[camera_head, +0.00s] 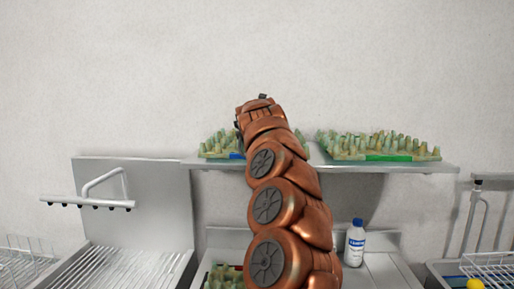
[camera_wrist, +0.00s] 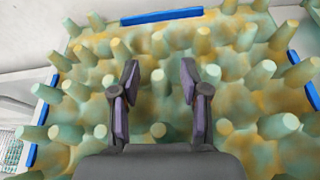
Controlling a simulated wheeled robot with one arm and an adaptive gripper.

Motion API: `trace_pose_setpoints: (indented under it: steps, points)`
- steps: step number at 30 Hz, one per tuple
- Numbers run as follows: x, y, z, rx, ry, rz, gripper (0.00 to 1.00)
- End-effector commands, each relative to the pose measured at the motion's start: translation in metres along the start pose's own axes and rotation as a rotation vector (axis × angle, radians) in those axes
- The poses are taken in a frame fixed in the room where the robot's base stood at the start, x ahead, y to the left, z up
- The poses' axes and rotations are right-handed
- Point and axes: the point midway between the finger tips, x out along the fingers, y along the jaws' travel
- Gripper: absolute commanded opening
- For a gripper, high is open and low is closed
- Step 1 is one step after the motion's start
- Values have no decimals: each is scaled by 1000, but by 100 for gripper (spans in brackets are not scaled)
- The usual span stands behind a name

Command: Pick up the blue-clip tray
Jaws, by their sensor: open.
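The blue-clip tray (camera_head: 215,143) is a greenish egg tray with pegs, on the left part of the shelf, partly hidden behind my arm; a blue clip (camera_head: 237,156) shows on its front edge. In the wrist view the tray (camera_wrist: 225,65) fills most of the picture, with blue clips (camera_wrist: 162,16) on its far edge and on both sides. My gripper (camera_wrist: 160,75) is open over the tray's pegs, with nothing between its fingers. I cannot tell whether the fingertips touch the tray. In the head view my arm hides the fingers.
A similar tray (camera_head: 375,147) with a green clip stands on the right of the shelf (camera_head: 420,166). Below are a white bottle with a blue label (camera_head: 354,243), another tray (camera_head: 225,278) partly behind my arm, a rack (camera_head: 110,265) and a yellow object (camera_head: 475,284).

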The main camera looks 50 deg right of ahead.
Motion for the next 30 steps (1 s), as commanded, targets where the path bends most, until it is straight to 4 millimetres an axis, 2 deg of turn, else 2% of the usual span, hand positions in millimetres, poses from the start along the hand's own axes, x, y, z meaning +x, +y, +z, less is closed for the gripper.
trace_pose_setpoints:
  steps: [5, 18, 30]
  points:
    - [0, 0, 0, 0, 0, 0, 45]
    - [0, 0, 0, 0, 0, 0, 1]
    - [0, 0, 0, 0, -1, 0, 0]
